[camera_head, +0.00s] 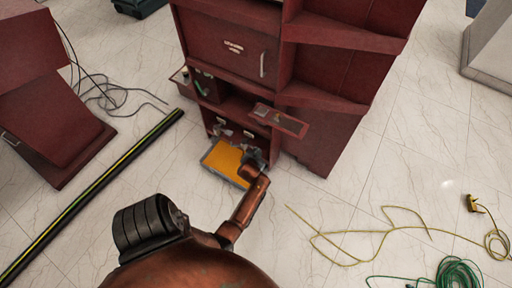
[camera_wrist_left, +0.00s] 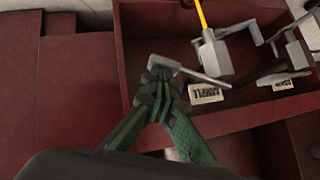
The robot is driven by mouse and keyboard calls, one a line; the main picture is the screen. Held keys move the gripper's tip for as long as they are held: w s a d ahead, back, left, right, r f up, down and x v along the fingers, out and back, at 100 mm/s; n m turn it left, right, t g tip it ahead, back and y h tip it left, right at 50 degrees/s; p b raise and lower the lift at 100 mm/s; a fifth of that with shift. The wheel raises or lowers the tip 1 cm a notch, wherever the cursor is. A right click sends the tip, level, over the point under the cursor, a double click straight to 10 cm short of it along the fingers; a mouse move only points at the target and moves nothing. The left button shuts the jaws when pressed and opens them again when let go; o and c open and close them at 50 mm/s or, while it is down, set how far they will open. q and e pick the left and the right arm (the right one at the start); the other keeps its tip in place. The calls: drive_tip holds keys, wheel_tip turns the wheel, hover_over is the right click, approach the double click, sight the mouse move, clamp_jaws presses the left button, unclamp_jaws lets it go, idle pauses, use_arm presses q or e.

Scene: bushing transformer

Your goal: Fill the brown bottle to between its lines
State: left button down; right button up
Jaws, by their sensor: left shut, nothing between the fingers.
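I cannot make out a brown bottle or its lines in either view. My left gripper (camera_head: 254,157) is low at the front of a dark red cabinet (camera_head: 232,48), beside an orange-topped tray (camera_head: 222,162). In the left wrist view its green fingers (camera_wrist_left: 160,82) are closed together and empty. A grey lever (camera_wrist_left: 200,77) runs right from just by the fingertips; I cannot tell whether they touch. The lever belongs to a grey block (camera_wrist_left: 216,58) with a yellow rod (camera_wrist_left: 201,14) above it. A pale label (camera_wrist_left: 206,94) is below. My right gripper is out of view.
A second grey lever fitting (camera_wrist_left: 296,54) is to the right. A small shelf (camera_head: 279,120) juts from the cabinet. A black-and-yellow strip (camera_head: 95,190), a yellow cable (camera_head: 350,232) and a green cable (camera_head: 455,272) lie on the floor.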

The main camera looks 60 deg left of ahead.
use_arm(q)
drive_tip(key=shift+s+f, duration=0.15)
drive_tip(key=shift+f, duration=0.05)
wheel_tip(320, 180, up, 10)
drive_tip(key=shift+r, duration=0.2)
idle(0.4)
idle(0.5)
